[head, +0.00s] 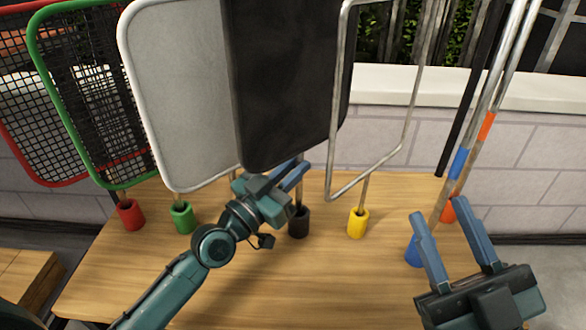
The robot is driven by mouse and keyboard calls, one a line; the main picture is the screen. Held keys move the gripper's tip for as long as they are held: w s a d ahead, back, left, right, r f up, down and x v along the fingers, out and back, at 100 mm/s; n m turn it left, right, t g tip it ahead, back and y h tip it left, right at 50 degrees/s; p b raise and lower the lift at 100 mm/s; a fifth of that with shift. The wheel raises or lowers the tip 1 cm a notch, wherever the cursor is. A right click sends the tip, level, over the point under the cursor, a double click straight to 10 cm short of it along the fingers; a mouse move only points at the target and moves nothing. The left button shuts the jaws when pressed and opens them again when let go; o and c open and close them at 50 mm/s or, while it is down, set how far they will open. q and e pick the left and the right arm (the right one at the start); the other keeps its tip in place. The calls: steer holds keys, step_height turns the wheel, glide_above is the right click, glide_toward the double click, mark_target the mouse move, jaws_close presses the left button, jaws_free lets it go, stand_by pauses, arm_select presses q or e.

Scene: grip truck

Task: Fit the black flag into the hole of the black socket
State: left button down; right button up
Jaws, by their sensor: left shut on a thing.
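The black flag (285,85) is a dark panel that hangs upright in the upper middle. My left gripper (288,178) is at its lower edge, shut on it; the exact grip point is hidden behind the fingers. The black socket (299,224) stands on the table just below and slightly right of the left gripper. The gripper is close above the socket, and I cannot tell whether the flag's rod is in the hole. My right gripper (453,238) is open and empty at the lower right, in front of the blue socket.
Red (130,215), green (182,218), yellow (358,223), blue (414,251) and orange (447,210) sockets stand along the wooden table (310,285). Framed panels, an open wire frame (405,120) and tall poles rise around the black flag. The front table middle is clear.

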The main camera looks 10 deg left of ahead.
arm_select(q)
steer(key=shift+f, duration=0.15)
arm_select(e)
steer(key=shift+f, duration=0.15)
arm_select(q)
step_height(320, 180, down, 3)
steer(key=shift+b, duration=1.15)
steer(key=shift+f, duration=0.2)
arm_select(e)
steer(key=r+n+y, duration=0.2)
steer(key=n+y, duration=0.1)
steer(key=shift+s+d+r+n+y, duration=0.15)
steer(key=shift+s+r+n+y, duration=0.15)
steer(key=shift+s+r, duration=0.05)
arm_select(q)
steer(key=shift+f, duration=0.35)
steer(key=c, duration=1.3)
jaws_free()
steer(key=shift+f, duration=0.1)
steer(key=shift+c, duration=0.2)
